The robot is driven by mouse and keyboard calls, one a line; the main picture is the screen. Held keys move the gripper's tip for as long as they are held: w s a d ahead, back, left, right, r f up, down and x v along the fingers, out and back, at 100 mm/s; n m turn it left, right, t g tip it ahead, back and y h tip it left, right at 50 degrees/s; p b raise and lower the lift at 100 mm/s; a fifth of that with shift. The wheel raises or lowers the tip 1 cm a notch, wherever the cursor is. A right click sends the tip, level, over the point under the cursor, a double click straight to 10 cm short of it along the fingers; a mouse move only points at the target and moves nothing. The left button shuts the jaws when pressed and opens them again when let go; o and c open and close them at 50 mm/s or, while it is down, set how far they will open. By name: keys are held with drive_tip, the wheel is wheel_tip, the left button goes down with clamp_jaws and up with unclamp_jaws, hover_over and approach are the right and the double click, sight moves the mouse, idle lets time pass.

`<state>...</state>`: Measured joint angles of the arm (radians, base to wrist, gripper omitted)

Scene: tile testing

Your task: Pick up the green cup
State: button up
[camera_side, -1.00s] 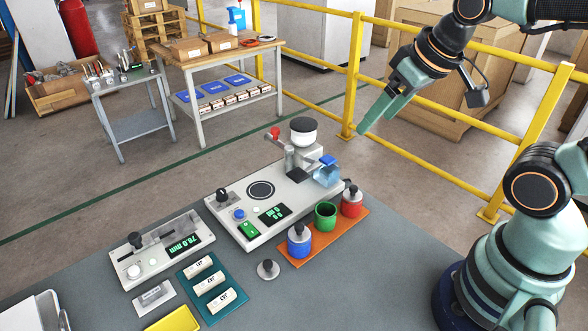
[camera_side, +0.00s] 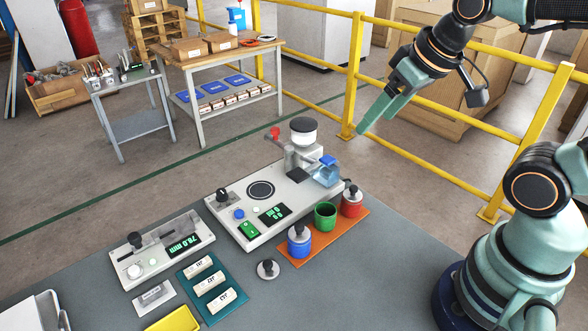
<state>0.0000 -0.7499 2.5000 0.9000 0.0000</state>
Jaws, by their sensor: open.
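The green cup (camera_side: 325,216) stands upright and open-topped on an orange mat (camera_side: 327,243). It is between a blue cup (camera_side: 300,241) and a red cup (camera_side: 351,202), both with grey knobbed lids. My gripper (camera_side: 378,118) is high above and to the upper right of the cups, pointing down and left. It is open and empty, well apart from the green cup.
A testing machine (camera_side: 247,233) with a white-topped unit and a raised lever stands left of the mat. A loose knobbed lid (camera_side: 268,270) lies in front. A gauge device (camera_side: 163,250) and a teal tray (camera_side: 207,311) are farther left. A yellow railing (camera_side: 355,70) runs behind.

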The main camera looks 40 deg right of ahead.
drive_tip(key=shift+c, duration=0.3)
drive_tip(key=shift+c, duration=0.5)
drive_tip(key=n+g, duration=0.6)
drive_tip(key=n, duration=0.8)
hover_over(325, 210)
drive_tip(key=s+a, duration=0.1)
drive_tip(key=s, duration=0.1)
wheel_tip(325, 210, down, 11)
drive_tip(key=shift+n, duration=0.3)
drive_tip(key=f, duration=1.2)
drive_tip(key=shift+w+a+f, duration=0.15)
drive_tip(key=shift+w+a, duration=0.1)
drive_tip(key=shift+w, duration=0.05)
